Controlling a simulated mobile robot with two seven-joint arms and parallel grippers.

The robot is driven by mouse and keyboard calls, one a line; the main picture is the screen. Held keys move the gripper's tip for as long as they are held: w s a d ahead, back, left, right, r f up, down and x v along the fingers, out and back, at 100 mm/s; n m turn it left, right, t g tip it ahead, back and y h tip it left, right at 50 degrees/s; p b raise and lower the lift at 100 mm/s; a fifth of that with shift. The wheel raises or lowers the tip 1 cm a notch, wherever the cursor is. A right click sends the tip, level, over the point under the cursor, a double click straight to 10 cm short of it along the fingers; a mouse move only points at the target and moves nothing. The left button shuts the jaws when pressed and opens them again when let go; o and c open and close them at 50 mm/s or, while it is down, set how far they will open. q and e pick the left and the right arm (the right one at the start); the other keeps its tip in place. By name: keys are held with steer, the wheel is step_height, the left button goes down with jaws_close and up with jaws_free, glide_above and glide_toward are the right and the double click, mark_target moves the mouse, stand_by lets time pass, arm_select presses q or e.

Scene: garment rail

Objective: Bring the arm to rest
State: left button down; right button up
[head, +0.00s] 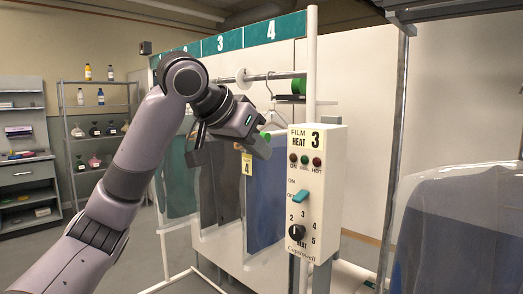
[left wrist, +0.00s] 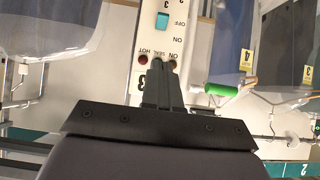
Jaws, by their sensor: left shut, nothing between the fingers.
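My left arm (head: 128,180) reaches in from the left of the head view, raised and bent at the elbow. My left gripper (head: 262,147) is in the air, left of the film heat control box (head: 328,190). In the left wrist view its two fingers (left wrist: 160,72) lie together, shut and empty. They overlap the picture of the box's face (left wrist: 176,45); whether they touch it I cannot tell. The box has a teal switch (head: 300,196), a black knob (head: 296,232) and small lamps (head: 305,161). My right gripper is not in view.
A rail (head: 290,76) with hung garments stands behind the gripper, under a teal numbered strip (head: 240,38). A blue garment bag (head: 265,200) hangs near. Shelves (head: 98,107) stand at the far left. A film-covered garment (head: 455,230) hangs at the right.

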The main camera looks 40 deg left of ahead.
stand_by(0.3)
arm_select(q)
steer(key=w+d+f+m+h, duration=0.1)
steer(key=w+d+f, duration=0.15)
steer(key=f, duration=0.25)
steer(key=w+d+f, duration=0.2)
steer(key=w+f, duration=0.2)
steer(key=f, duration=0.2)
steer(key=d+f+h, duration=0.1)
steer(key=d+f, duration=0.3)
steer(key=f, duration=0.8)
steer(key=d+f+h, duration=0.1)
steer(key=d+f, duration=0.3)
steer(key=f, duration=0.8)
steer(key=s+d+f, duration=0.2)
steer(key=s+f, duration=0.8)
steer(key=f, duration=0.4)
steer(key=s+f+y, duration=0.1)
steer(key=s+f, duration=0.3)
steer(key=s, duration=0.3)
steer(key=s+f, duration=0.4)
steer(key=s, duration=0.4)
steer(key=shift+s+d+f+y, duration=0.15)
steer(key=shift+d+f+y, duration=0.25)
